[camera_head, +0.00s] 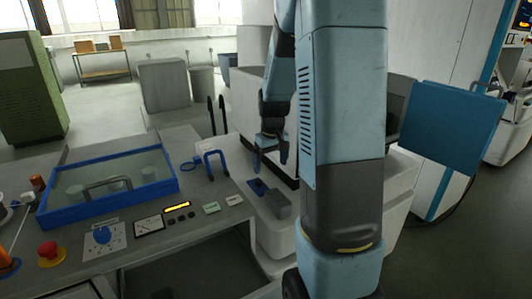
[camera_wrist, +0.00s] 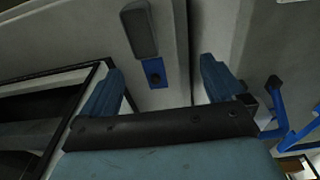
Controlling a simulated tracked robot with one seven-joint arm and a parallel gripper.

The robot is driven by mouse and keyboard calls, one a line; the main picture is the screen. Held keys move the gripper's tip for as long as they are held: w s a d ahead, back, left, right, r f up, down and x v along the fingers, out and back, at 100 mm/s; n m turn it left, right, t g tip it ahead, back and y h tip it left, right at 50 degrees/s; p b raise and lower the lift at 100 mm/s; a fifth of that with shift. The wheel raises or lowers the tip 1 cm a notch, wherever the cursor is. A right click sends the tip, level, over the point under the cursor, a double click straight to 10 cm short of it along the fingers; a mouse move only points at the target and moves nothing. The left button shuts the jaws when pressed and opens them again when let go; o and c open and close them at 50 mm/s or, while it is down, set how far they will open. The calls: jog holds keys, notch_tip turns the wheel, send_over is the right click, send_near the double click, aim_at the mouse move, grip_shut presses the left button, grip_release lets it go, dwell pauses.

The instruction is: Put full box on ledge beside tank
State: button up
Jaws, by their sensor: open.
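My gripper (camera_head: 270,154) is open and empty in the head view, pointing down above a white ledge (camera_head: 262,228). Below it on the ledge lies a small box-like thing with a dark grey block (camera_head: 278,203) and a blue part (camera_head: 257,186). In the wrist view the same grey block (camera_wrist: 139,30) and blue part with a dark round spot (camera_wrist: 154,71) show beyond and between my two blue fingertips (camera_wrist: 160,68), apart from them. I cannot tell whether it is the full box. The tank behind my arm is mostly hidden.
A blue-framed clear lid (camera_head: 110,185) with a handle covers round things on the bench at left. A blue upright handle (camera_head: 214,160) stands near the ledge. A red button (camera_head: 48,252) is at front left. A blue panel (camera_head: 453,125) juts out at right.

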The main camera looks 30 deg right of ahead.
jog(key=s+a+r+t, duration=0.2)
jog(key=s+a+r, duration=0.75)
jog(key=r, duration=0.45)
jog(key=s+a+r+t, duration=0.1)
jog(key=s+a+r, duration=0.1)
jog(key=s, duration=0.4)
jog(key=s+a+r+t, duration=0.1)
jog(key=s+a+r, duration=0.1)
jog(key=s, duration=0.5)
jog(key=shift+s+a+r, duration=0.15)
jog(key=shift+a+r, duration=0.2)
jog(key=shift+r, duration=0.05)
